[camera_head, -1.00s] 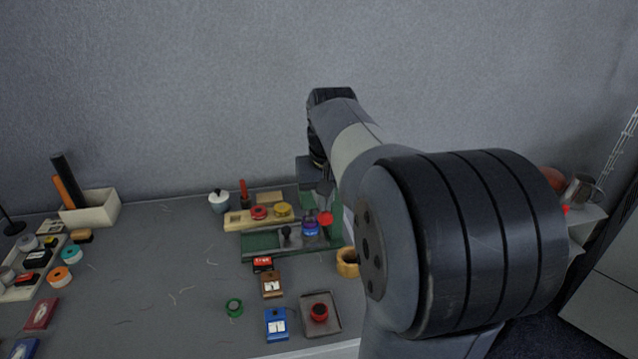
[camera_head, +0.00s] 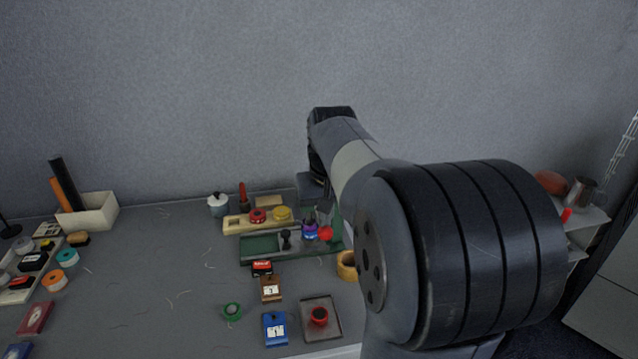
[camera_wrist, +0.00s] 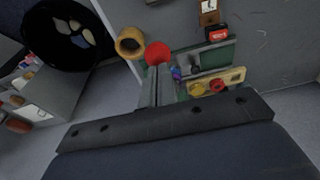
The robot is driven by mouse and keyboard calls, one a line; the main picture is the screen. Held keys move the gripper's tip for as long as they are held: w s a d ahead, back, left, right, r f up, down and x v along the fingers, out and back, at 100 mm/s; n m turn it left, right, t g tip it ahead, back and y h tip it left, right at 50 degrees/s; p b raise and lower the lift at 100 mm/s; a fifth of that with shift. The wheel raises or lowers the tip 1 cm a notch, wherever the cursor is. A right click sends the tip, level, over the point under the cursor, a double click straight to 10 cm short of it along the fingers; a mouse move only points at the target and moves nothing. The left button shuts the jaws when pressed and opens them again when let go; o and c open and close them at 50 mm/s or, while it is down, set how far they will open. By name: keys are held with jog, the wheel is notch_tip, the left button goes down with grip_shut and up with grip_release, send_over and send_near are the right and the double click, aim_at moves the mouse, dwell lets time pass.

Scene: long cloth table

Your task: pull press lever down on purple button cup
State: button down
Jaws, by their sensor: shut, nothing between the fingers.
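The purple button cup (camera_head: 310,231) sits at the right end of the green press board (camera_head: 262,246). The red ball knob of the press lever (camera_head: 325,233) is low, just right of the cup. My gripper (camera_head: 318,212) is shut and empty, pointing down just above the knob. In the wrist view the red knob (camera_wrist: 157,53) shows just beyond the fingertips (camera_wrist: 156,73). The purple cup (camera_wrist: 177,73) is beside them, partly hidden. I cannot tell whether the fingers touch the knob.
A wooden rack (camera_head: 240,224) with red and yellow pots stands behind the board. A dark-handled stamp (camera_head: 286,238) stands on the board, left of the cup. A tan ring-shaped pot (camera_head: 347,266) is close in front at right.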

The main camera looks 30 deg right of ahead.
jog(key=shift+w+f+b, duration=0.1)
jog(key=shift+f+b, duration=0.7)
jog(key=shift+f, duration=0.8)
jog(key=shift+r, duration=0.2)
notch_tip(320, 180, up, 14)
jog(key=w+p, duration=0.1)
jog(key=p, duration=1.3)
jog(key=shift+w+d+r, duration=0.25)
jog(key=shift+w+d, duration=0.05)
jog(key=shift+w, duration=0.1)
